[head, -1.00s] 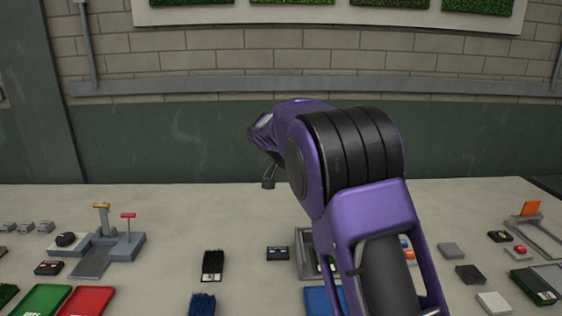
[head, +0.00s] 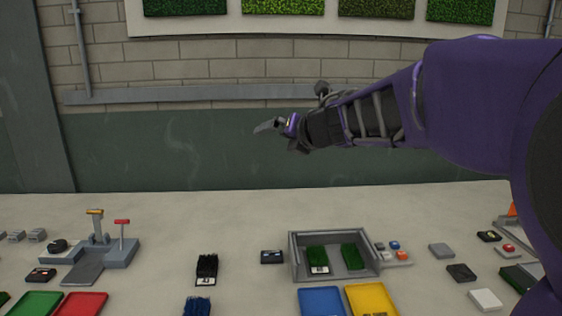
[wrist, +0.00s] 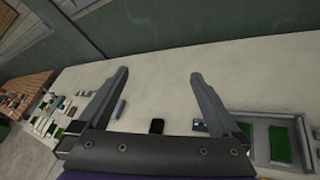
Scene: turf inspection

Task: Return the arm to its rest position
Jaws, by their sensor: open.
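My purple arm (head: 480,105) reaches in from the right edge in the head view, raised above the table and stretched leftward. My gripper (head: 268,126) is at its left end, in front of the green wall band and clear of the table. In the wrist view my gripper (wrist: 158,85) shows two dark fingers spread wide with nothing between them. Below and past the fingers lies the pale tabletop.
The table (head: 170,215) holds a grey tray (head: 290,262) with two turf pieces, a grey fixture (head: 105,250) with two posts, and red (head: 82,303), blue (head: 321,300) and yellow (head: 371,299) trays. Small blocks stand at the right. The wall (head: 200,150) is behind.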

